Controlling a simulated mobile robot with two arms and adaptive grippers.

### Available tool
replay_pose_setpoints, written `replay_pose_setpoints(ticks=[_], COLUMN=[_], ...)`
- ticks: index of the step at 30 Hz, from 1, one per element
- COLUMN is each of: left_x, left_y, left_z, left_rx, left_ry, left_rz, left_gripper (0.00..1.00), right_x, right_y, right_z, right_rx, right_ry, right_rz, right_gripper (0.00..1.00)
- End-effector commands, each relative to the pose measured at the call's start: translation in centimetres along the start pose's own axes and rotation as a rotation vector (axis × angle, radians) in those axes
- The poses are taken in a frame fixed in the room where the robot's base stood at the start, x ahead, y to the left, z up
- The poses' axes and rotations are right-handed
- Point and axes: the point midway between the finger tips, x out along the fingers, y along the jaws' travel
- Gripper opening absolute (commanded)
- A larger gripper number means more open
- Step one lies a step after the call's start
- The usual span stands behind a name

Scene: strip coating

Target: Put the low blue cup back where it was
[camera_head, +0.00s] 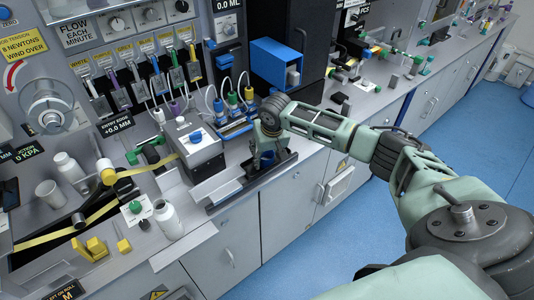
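My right arm reaches in from the right, and its gripper (264,148) points down over a dark tray (284,163) at the front edge of the bench. A small dark blue cup (267,158) is right at the fingertips, low over or in the tray. The gripper body hides part of it. The fingers are too small and dark to show whether they are closed on the cup. My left gripper is out of view.
A grey box (196,155) with knobs stands left of the tray. A white bottle (167,218) and yellow blocks (90,248) stand at lower left. Blue floor lies in front.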

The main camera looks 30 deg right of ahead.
Motion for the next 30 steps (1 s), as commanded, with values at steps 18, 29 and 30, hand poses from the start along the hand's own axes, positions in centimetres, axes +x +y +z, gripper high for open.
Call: replay_pose_setpoints(ticks=[18, 29, 30], left_x=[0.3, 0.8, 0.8], left_y=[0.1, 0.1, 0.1], left_z=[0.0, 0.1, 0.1], left_rx=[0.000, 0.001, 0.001], left_ry=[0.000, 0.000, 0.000], left_rz=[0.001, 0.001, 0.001], left_gripper=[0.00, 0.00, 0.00], right_x=[-4.2, -11.0, -11.4], right_y=[0.0, 0.0, 0.0], right_z=[-0.2, -0.2, -0.1], right_rx=[-0.001, 0.001, 0.001], right_ry=[0.004, 0.001, 0.001], right_rz=[-0.001, -0.001, -0.001], right_gripper=[0.56, 0.56, 0.56])
